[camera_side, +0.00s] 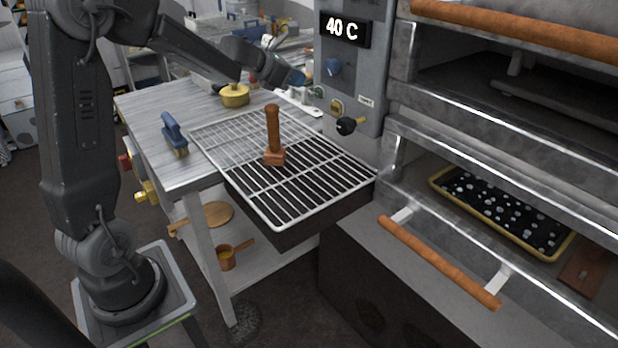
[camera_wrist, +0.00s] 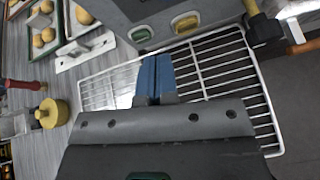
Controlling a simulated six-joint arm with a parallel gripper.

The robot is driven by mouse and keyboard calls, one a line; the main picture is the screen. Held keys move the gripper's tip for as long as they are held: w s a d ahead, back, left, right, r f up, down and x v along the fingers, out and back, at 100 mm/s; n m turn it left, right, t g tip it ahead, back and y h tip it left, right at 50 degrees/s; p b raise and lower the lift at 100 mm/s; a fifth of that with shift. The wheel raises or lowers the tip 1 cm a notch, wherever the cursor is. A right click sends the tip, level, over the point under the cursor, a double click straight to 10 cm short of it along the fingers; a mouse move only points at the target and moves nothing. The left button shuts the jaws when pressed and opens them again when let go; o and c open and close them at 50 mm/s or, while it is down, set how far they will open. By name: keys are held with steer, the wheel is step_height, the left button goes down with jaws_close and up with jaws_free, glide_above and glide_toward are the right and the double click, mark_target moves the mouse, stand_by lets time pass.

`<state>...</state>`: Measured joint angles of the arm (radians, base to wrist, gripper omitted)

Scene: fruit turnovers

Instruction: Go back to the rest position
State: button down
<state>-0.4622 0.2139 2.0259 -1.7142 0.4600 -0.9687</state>
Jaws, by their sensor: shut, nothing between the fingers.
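My gripper (camera_side: 299,77) is raised over the back of the table, close to the oven's control panel (camera_side: 345,60). In the wrist view its two blue fingers (camera_wrist: 155,78) are together with nothing between them. The wire rack (camera_wrist: 215,65) lies below and beyond the fingers in that view. In the side view the rack (camera_side: 235,150) sits at the table's right end and extends over a dark box-like part. A brown wooden tool with an upright handle (camera_side: 273,130) stands on the rack, apart from my gripper.
The lower oven door is open, its wooden handle (camera_side: 435,260) jutting out. A yellow-rimmed dark tray (camera_side: 505,215) with pale spots lies inside. A blue-handled brush (camera_side: 174,134) and a yellow pot (camera_side: 235,96) stand on the table. Trays of buns (camera_wrist: 45,38) show in the wrist view.

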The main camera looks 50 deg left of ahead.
steer(key=s+d+r+m+g+h, duration=0.2)
steer(key=s+d+m, duration=0.3)
steer(key=d+m, duration=0.35)
steer(key=s+d+r+m+g+h, duration=0.1)
steer(key=s+d+r+m+h, duration=0.15)
steer(key=s+d+m, duration=0.5)
steer(key=s+d+f+m+g+y, duration=0.1)
steer(key=s+d+f+m+y, duration=0.1)
steer(key=s+m, duration=0.6)
steer(key=s+d+f+m+g+y, duration=0.2)
steer(key=s+d+f+m+y, duration=0.1)
steer(key=s+m, duration=0.6)
steer(key=shift+d+f, duration=0.2)
steer(key=shift+d, duration=0.25)
